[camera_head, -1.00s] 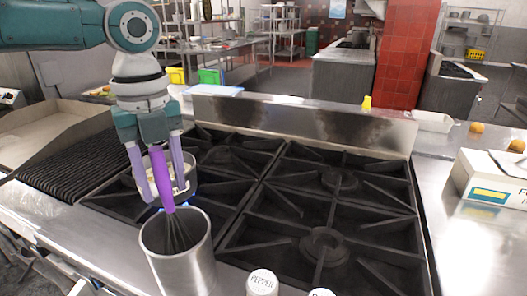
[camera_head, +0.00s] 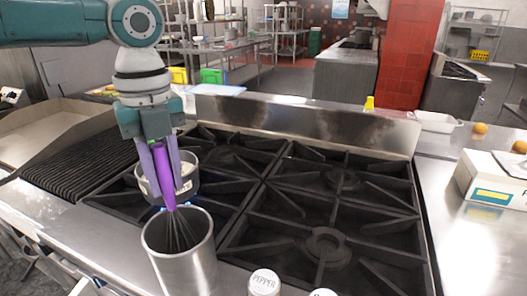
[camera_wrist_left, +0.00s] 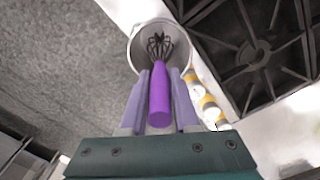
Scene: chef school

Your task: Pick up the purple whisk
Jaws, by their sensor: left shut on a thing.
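The purple whisk (camera_head: 163,172) stands upright, slightly tilted, with its dark wires down inside a metal canister (camera_head: 180,262) at the front left of the stove. My left gripper (camera_head: 164,200) is above the canister, its two fingers shut on the whisk's purple handle. In the left wrist view, the whisk handle (camera_wrist_left: 159,98) sits between the fingers, with the wires over the canister mouth. The canister's rim (camera_wrist_left: 133,45) shows around the wires. My right gripper is not in view.
A pot (camera_head: 187,185) stands on the stove behind the whisk. Shakers, one labelled pepper (camera_head: 264,283), stand at the front edge. The black stove grates (camera_head: 325,200) to the right are clear. A white box (camera_head: 492,180) lies far right.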

